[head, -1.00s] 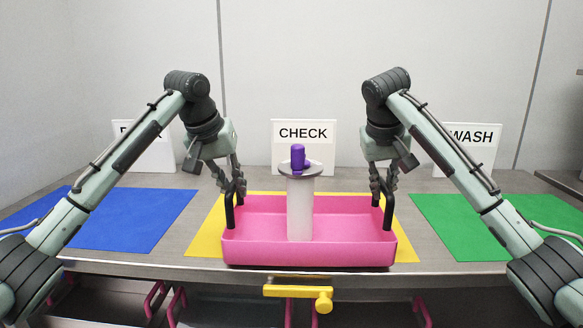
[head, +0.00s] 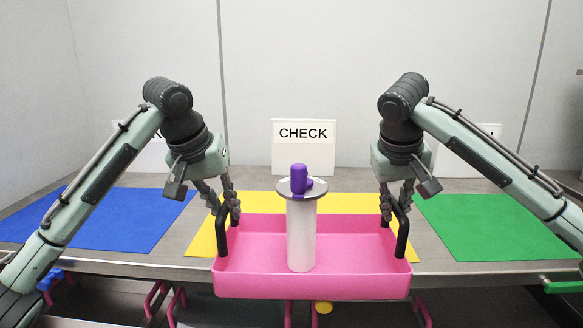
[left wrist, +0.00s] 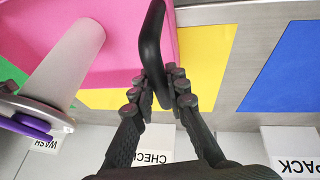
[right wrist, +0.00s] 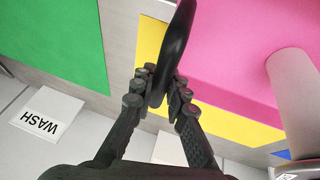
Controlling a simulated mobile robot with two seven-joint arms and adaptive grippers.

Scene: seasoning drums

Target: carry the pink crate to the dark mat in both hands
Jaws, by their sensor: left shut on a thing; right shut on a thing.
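The pink crate (head: 313,284) is in the middle of the head view, its near wall overlapping the table's front edge. A white drum (head: 301,240) with a grey lid and purple handle stands upright in it. My left gripper (head: 231,212) is shut on the crate's left black handle (head: 222,240); the left wrist view shows the fingers around this handle (left wrist: 151,42). My right gripper (head: 391,212) is shut on the right black handle (head: 402,235), also seen between the fingers in the right wrist view (right wrist: 172,50). No dark mat is visible.
A yellow mat (head: 350,204) lies behind and under the crate's outline, a blue mat (head: 125,225) at left and a green mat (head: 485,228) at right, both bare. A CHECK sign (head: 303,150) stands at the back. Pink handles and a yellow part show below the table edge.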

